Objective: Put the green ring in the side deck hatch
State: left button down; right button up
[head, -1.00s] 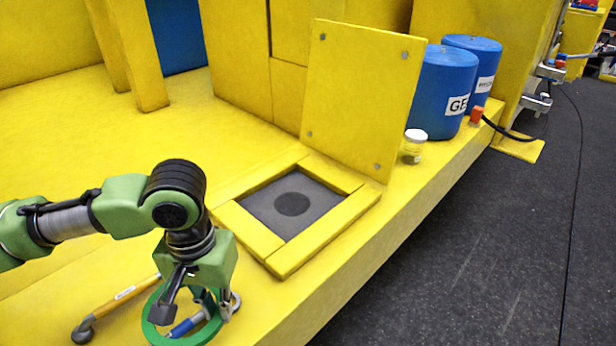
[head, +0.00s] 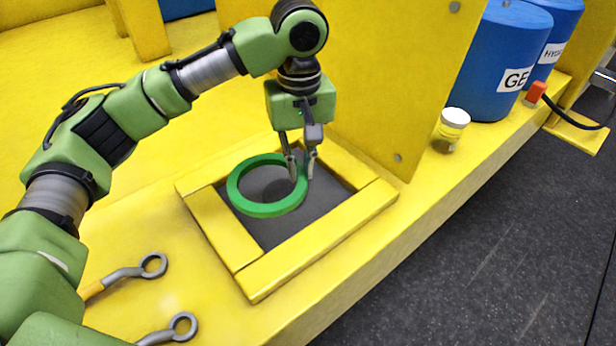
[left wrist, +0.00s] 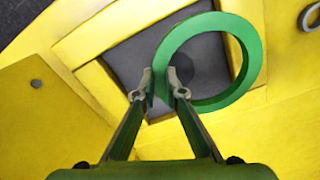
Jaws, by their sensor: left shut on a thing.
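The green ring (head: 240,203) is over the side deck hatch, a square opening with a raised yellow frame (head: 318,250) and a dark grey floor (head: 275,228). My left gripper (head: 301,172) is shut on the right part of the ring's band, with the fingers pointing down. In the left wrist view the ring (left wrist: 255,55) extends to the right from the fingertips (left wrist: 162,92), and the hatch's dark floor (left wrist: 130,58) shows behind it. The ring looks held above the hatch floor; its exact height is hard to tell. My right gripper is not in view.
The yellow hatch lid (head: 390,80) stands upright behind the frame. Two tools with ring ends, one upper (head: 130,272) and one lower (head: 172,332), lie on the deck at lower left.

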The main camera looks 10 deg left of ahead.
pick_arm(q)
jog(key=p, duration=0.1)
send_over(312, 189)
jog(key=f, duration=0.3)
jog(key=s+f, duration=0.1)
jog(key=f, duration=0.1)
jog(key=shift+f, duration=0.1)
jog(key=shift+w+f, duration=0.45)
jog(key=shift+f, duration=0.05)
notch_tip(312, 189, down, 3)
jog(key=shift+w+p, duration=0.1)
jog(key=shift+p, duration=0.6)
jog(key=shift+f, duration=0.15)
pick_arm(e)
jog(key=r, duration=0.1)
jog(key=w+r, duration=0.1)
jog(key=d+r, duration=0.1)
jog(key=shift+w, duration=0.3)
pick_arm(q)
jog(key=c, duration=2.1)
grip_release()
pick_arm(e)
jog(key=shift+f, duration=0.1)
